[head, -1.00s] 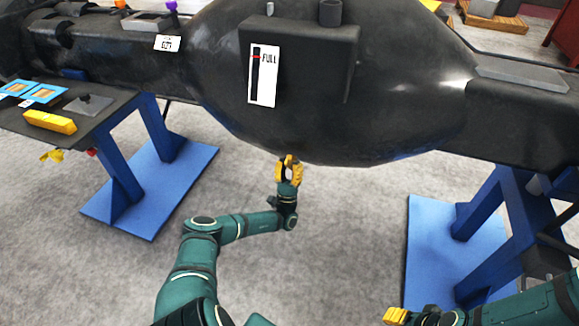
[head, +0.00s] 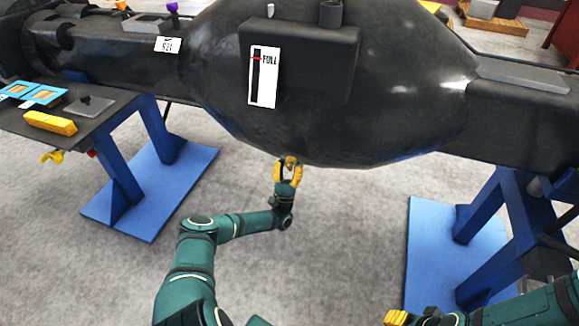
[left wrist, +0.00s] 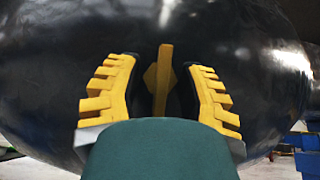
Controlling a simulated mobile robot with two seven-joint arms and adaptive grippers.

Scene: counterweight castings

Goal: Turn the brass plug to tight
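The brass plug (left wrist: 165,73) shows in the left wrist view as a yellow upright bar with a wider angular part, against the underside of the big black casting (head: 330,125). In the head view the plug (head: 291,160) is a small brassy spot at the casting's lower edge. My left gripper (left wrist: 162,88) has its yellow fingers on either side of the plug, with dark gaps between; it looks open around the plug. It also shows in the head view (head: 288,168), pointing up. My right gripper (head: 396,317) is only partly in view at the bottom edge, its fingers unclear.
Blue stands (head: 150,190) and (head: 440,250) hold the casting at both sides. A gauge label marked FULL (head: 263,77) is on its front. A dark side table (head: 100,118) at left bears a yellow block (head: 50,123). The grey floor between the stands is clear.

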